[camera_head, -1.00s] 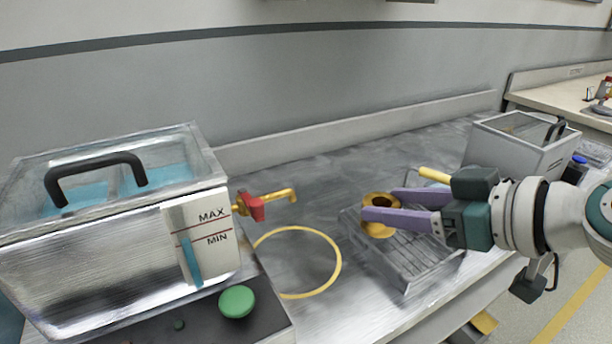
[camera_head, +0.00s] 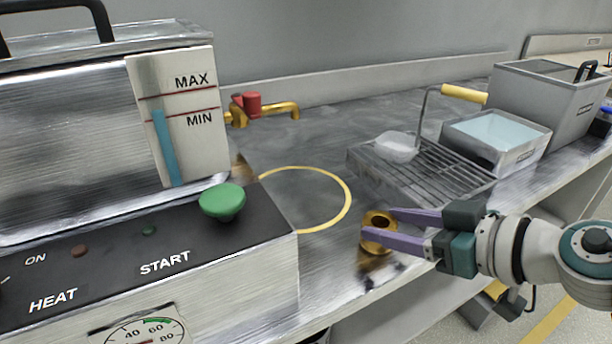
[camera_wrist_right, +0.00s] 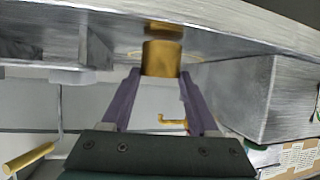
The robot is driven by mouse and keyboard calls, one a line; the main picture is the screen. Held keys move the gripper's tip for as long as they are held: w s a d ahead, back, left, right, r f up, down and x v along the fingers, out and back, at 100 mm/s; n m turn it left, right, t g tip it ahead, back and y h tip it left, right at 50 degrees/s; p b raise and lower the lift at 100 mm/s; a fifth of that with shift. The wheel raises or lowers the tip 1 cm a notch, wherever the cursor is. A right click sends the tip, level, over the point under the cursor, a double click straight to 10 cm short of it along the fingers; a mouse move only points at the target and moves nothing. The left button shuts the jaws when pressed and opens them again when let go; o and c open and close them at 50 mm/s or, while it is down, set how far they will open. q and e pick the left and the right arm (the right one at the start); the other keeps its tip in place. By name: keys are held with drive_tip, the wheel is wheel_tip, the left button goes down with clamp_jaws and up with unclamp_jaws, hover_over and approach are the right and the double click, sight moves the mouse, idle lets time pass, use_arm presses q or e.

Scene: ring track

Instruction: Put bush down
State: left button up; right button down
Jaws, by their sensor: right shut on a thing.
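The bush (camera_head: 379,240) is a short golden flanged ring with a dark hole. My right gripper (camera_head: 393,228) is shut on it, with its two purple fingers on either side. It is near the bench's front edge, in front of the wire rack and right of the yellow circle (camera_head: 349,203). In the right wrist view the bush (camera_wrist_right: 162,59) sits between the fingertips (camera_wrist_right: 160,76), with a thin gap between it and its reflection in the bench top. My left gripper is not in view.
A steel tank with a green knob (camera_head: 222,200) and a brass tap with a red handle (camera_head: 252,104) stand at left. The rack (camera_head: 450,172) holds a whitish block (camera_head: 397,147). A tray of pale liquid (camera_head: 497,128) and a grey bin (camera_head: 545,98) stand behind right. The circle is empty.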

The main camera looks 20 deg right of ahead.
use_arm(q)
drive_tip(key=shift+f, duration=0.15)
use_arm(e)
drive_tip(key=shift+f, duration=0.15)
drive_tip(key=c, duration=0.6)
unclamp_jaws()
drive_tip(key=shift+f, duration=0.15)
drive_tip(key=o, duration=0.5)
drive_tip(key=shift+c, duration=0.2)
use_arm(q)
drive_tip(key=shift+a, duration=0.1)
